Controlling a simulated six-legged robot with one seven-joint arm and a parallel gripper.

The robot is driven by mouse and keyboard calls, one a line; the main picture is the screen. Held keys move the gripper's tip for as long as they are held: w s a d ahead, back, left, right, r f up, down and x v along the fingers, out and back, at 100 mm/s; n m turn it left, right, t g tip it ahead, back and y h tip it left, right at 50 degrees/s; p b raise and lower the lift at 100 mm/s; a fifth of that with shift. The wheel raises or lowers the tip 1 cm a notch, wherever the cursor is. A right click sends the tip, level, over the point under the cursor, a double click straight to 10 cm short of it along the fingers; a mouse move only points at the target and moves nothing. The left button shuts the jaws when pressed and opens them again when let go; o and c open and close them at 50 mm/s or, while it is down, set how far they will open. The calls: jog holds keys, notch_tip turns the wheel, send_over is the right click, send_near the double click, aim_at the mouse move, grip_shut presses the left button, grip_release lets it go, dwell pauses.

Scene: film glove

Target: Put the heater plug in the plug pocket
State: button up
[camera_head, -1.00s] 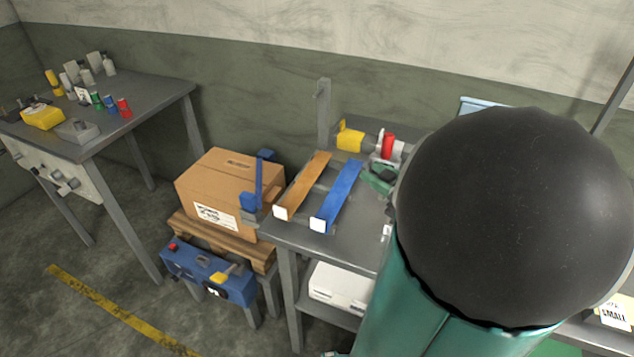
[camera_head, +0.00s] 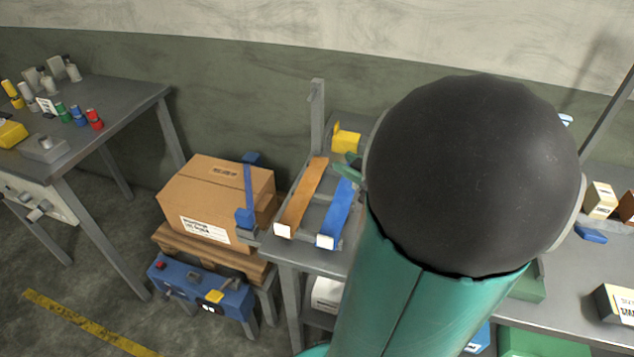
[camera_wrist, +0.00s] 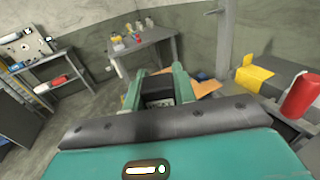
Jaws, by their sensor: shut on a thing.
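My gripper (camera_wrist: 158,91) shows in the wrist view with its green fingers shut on a dark grey block, which looks like the heater plug (camera_wrist: 158,90). The block sits between the fingers, clear of the bench strips as far as I can tell. In the head view my dark round arm joint and green arm link hide most of the gripper. Only a green finger part (camera_head: 347,171) shows beside the blue strip. I cannot make out the plug pocket for certain in either view.
An orange strip (camera_head: 302,198) and a blue strip (camera_head: 337,212) lie on the grey bench, near a yellow block (camera_head: 345,140) and a post (camera_head: 317,115). A red cylinder (camera_wrist: 301,95) stands close at right. A cardboard box (camera_head: 215,195) and side table (camera_head: 125,97) are left.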

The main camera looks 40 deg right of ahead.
jog(key=w+f, duration=0.2)
jog(key=w, duration=0.1)
jog(key=w+d+f, duration=0.1)
jog(key=w+f, duration=0.2)
jog(key=w, duration=0.1)
jog(key=w+f, duration=0.3)
jog(key=shift+w+d, duration=0.15)
jog(key=shift+w, duration=0.05)
jog(key=f, duration=0.3)
jog(key=shift+w, duration=0.4)
jog(key=shift+f, duration=0.4)
jog(key=shift+s, duration=0.1)
jog(key=shift+f, duration=0.2)
jog(key=o, duration=1)
